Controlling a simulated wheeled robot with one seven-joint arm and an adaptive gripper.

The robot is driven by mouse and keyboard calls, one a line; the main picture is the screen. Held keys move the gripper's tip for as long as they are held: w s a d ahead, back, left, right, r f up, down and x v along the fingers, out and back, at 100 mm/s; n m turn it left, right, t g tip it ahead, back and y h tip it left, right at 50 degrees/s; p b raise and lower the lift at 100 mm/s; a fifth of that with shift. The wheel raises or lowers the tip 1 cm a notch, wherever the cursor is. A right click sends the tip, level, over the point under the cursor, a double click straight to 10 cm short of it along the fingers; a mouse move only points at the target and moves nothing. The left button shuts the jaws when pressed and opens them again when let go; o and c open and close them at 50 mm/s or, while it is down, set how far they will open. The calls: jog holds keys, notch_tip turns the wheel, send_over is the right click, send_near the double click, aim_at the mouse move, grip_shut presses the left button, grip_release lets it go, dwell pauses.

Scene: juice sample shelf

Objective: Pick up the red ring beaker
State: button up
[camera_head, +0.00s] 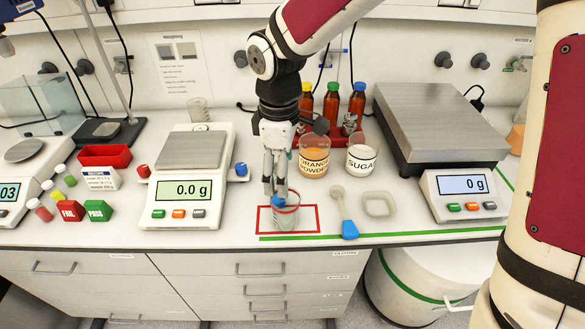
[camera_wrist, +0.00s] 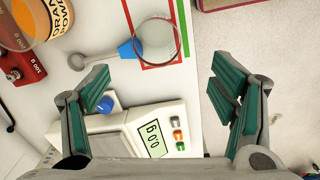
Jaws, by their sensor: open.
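The red ring beaker (camera_head: 287,218) is a clear glass standing upright inside a red-outlined rectangle near the counter's front edge. In the wrist view the beaker (camera_wrist: 157,42) shows its round rim at top centre, beyond the fingers and between their lines. My gripper (camera_head: 277,190) points down just above and behind the beaker and partly overlaps it in the head view. In the wrist view my gripper (camera_wrist: 165,95) has its fingers wide apart with nothing between them.
A blue-handled scoop (camera_wrist: 128,50) lies close beside the beaker; another scoop (camera_head: 345,212) lies to its right. A scale (camera_head: 185,180) stands left, a larger scale (camera_head: 440,130) right. The orange powder jar (camera_head: 313,158) and sugar jar (camera_head: 361,157) stand behind.

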aim_at(285, 208)
jog(key=shift+w+a+f, duration=0.15)
jog(key=shift+w+f, duration=0.05)
jog(key=shift+f, duration=0.45)
notch_tip(285, 208, down, 8)
jog(key=shift+r, duration=0.25)
jog(key=shift+d+f+p, duration=0.15)
jog(key=shift+f+p, duration=0.1)
jog(key=shift+f, duration=1.1)
jog(key=shift+d+f+p, duration=0.15)
jog(key=shift+f+p, duration=0.1)
jog(key=shift+f, duration=1.1)
jog(key=c, duration=1.3)
jog(key=shift+w+r, duration=0.1)
jog(key=shift+r, duration=0.05)
